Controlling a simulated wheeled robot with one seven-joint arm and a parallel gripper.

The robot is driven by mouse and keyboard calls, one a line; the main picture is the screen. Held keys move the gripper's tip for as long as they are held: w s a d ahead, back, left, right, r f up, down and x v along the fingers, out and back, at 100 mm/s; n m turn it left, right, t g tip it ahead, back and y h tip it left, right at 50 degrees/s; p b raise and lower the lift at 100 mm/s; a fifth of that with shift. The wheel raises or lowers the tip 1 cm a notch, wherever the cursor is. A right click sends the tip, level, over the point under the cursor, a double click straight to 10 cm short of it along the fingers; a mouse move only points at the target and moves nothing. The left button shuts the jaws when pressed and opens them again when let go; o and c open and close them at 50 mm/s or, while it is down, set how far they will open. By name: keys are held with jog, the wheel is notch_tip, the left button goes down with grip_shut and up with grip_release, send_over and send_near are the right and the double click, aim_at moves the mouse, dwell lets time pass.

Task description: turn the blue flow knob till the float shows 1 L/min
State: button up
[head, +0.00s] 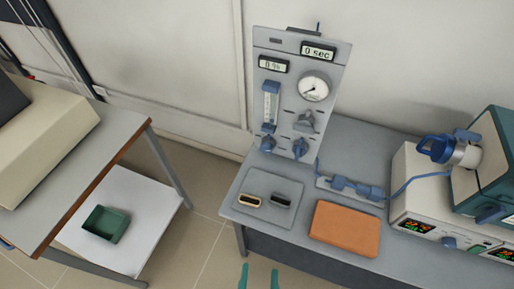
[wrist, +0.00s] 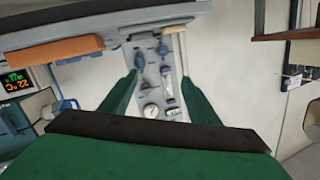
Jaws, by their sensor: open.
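The grey gas panel (head: 290,72) stands upright at the back of the bench. A clear flow tube (head: 271,103) is on its left side; the float is too small to read. The blue flow knob (head: 267,143) sits below the tube, with a second blue knob (head: 300,147) to its right. In the upside-down wrist view the flow tube (wrist: 168,88) and flow knob (wrist: 162,48) lie between my fingers, farther off. My gripper (head: 259,277) is open and empty at the bottom of the head view, well short of the panel; it also shows in the wrist view (wrist: 158,80).
A grey tray (head: 250,218) with two small dishes and an orange pad (head: 345,229) lie on the bench before the panel. A white-and-teal furnace (head: 440,190) stands right. A side table (head: 75,150) with a green bin (head: 106,224) on its lower shelf is left.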

jog(key=w+m+t+h, duration=0.2)
jog(key=w+m, duration=0.6)
jog(key=m, duration=0.2)
jog(key=m+h, duration=0.3)
jog(key=m, duration=1.5)
send_near(265, 151)
jog(key=shift+g, duration=0.3)
jog(key=s, duration=0.3)
jog(key=s+d+r, duration=0.1)
jog(key=s, duration=0.2)
jog(key=s+r, duration=0.1)
jog(key=s, duration=0.2)
jog(key=shift+s+d+r, duration=0.15)
jog(key=shift+d, duration=0.2)
jog(key=w+m, duration=0.1)
jog(key=w, duration=0.1)
jog(key=w+a+m, duration=0.1)
jog(key=w+m, duration=0.1)
jog(key=w, duration=0.1)
jog(key=w+a+f+m, duration=0.1)
jog(key=w+m, duration=0.1)
jog(key=shift+w+a+g, duration=0.15)
jog(key=shift+a+g, duration=0.05)
jog(key=shift+g, duration=0.2)
jog(key=x, duration=1)
jog(key=shift+w+d, duration=0.1)
jog(key=shift+w, duration=0.2)
jog(key=c, duration=1)
jog(key=shift+c, duration=0.2)
